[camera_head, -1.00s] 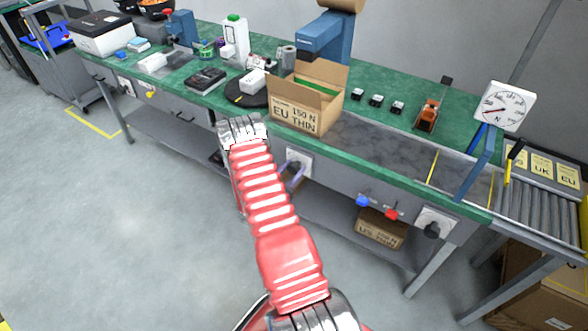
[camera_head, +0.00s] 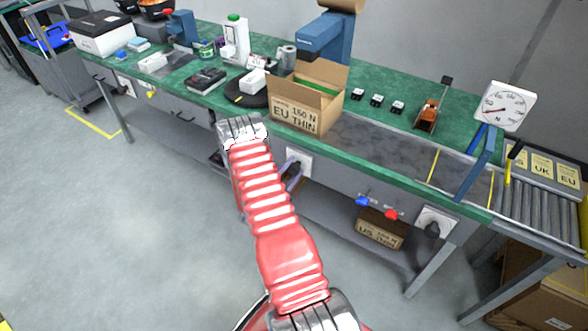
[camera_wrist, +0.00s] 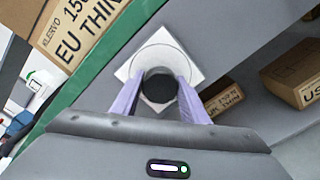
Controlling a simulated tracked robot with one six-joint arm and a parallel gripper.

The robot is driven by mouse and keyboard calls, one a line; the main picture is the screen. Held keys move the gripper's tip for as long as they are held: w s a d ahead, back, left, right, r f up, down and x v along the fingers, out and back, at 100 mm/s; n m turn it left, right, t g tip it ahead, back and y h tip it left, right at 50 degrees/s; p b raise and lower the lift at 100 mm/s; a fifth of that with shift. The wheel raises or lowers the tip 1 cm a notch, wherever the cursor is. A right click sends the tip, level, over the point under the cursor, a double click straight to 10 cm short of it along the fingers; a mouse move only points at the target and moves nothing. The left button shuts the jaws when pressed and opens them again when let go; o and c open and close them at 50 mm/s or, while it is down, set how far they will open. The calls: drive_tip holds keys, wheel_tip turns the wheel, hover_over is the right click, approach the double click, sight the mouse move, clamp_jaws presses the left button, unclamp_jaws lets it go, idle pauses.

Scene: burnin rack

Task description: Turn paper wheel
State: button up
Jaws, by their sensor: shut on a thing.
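The wheel is a dark round knob (camera_wrist: 160,86) on a white square plate (camera_wrist: 142,58), fixed to the grey front of the bench. My gripper (camera_wrist: 158,82) is shut on this knob, with one purple finger on each side. In the head view, the plate (camera_head: 304,160) sits below the green bench edge, under the open carton, and the purple fingers of my gripper (camera_head: 293,174) reach it beside my red arm. The knob itself is mostly hidden there. I see no mark that tells its angle.
The open carton (camera_head: 292,118) marked EU THIN stands on the green bench top (camera_head: 385,128). Another dark knob on a white plate (camera_head: 420,215) is at the front right. A US THIN carton (camera_head: 380,231) lies on the lower shelf (camera_head: 325,213). The floor in front is clear.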

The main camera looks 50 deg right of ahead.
drive_tip(key=m, duration=0.5)
drive_tip(key=shift+a+f+m, duration=0.15)
drive_tip(key=shift+m, duration=0.15)
idle(0.4)
drive_tip(key=o, duration=0.8)
drive_tip(key=shift+o, duration=1.1)
drive_tip(key=s+a, duration=0.1)
drive_tip(key=a, duration=1.2)
drive_tip(key=shift+s+a, duration=0.15)
drive_tip(key=shift+a, duration=0.15)
